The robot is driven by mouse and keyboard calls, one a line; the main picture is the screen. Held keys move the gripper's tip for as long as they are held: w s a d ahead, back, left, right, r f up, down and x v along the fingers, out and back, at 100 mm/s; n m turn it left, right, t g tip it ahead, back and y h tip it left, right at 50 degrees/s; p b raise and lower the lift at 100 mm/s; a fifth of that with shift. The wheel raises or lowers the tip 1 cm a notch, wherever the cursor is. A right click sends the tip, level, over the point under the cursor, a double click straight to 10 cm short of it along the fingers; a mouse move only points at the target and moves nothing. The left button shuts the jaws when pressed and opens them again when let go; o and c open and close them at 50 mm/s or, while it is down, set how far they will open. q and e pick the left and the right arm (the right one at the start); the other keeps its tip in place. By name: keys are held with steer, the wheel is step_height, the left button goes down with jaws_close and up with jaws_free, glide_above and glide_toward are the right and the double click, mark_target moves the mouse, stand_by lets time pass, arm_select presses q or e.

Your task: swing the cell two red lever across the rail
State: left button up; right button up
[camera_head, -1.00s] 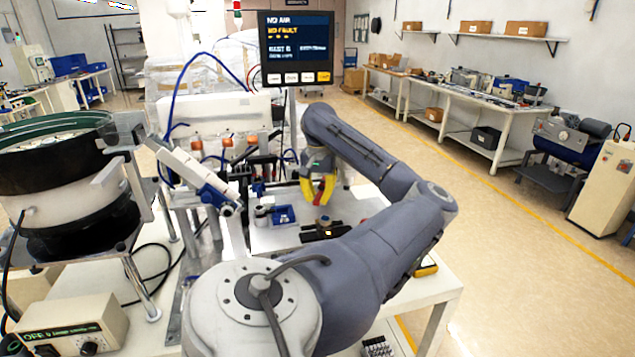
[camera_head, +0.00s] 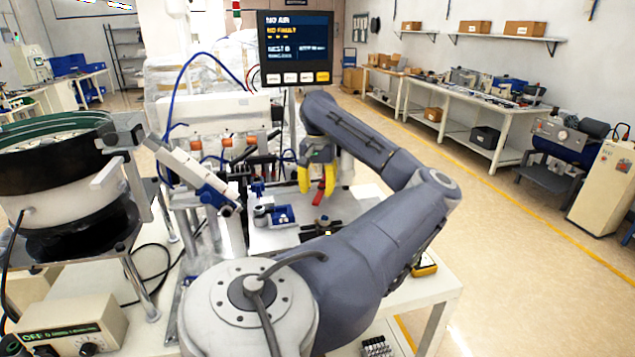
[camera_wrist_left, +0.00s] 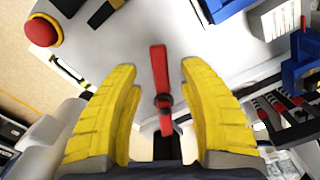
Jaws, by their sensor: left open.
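The red lever (camera_wrist_left: 160,85) shows as a long narrow bar on a dark pivot in the left wrist view. It lies between my left gripper's (camera_wrist_left: 160,108) two yellow fingers, with a gap on each side. In the head view the red lever (camera_head: 318,194) shows just below and between the fingertips of the left gripper (camera_head: 317,190), over the white work plate (camera_head: 352,203). The left gripper is open and holds nothing. I cannot make out the rail or a cell number clearly. My right gripper is not in view.
A blue fixture (camera_head: 281,214) stands on the plate left of the gripper, and a dark fixture (camera_head: 320,229) stands in front. The bowl feeder (camera_head: 55,165) fills the left. A red button (camera_wrist_left: 42,31) shows in the wrist view. A monitor (camera_head: 296,48) hangs behind.

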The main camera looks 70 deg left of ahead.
arm_select(q)
step_height(320, 180, up, 9)
stand_by(0.5)
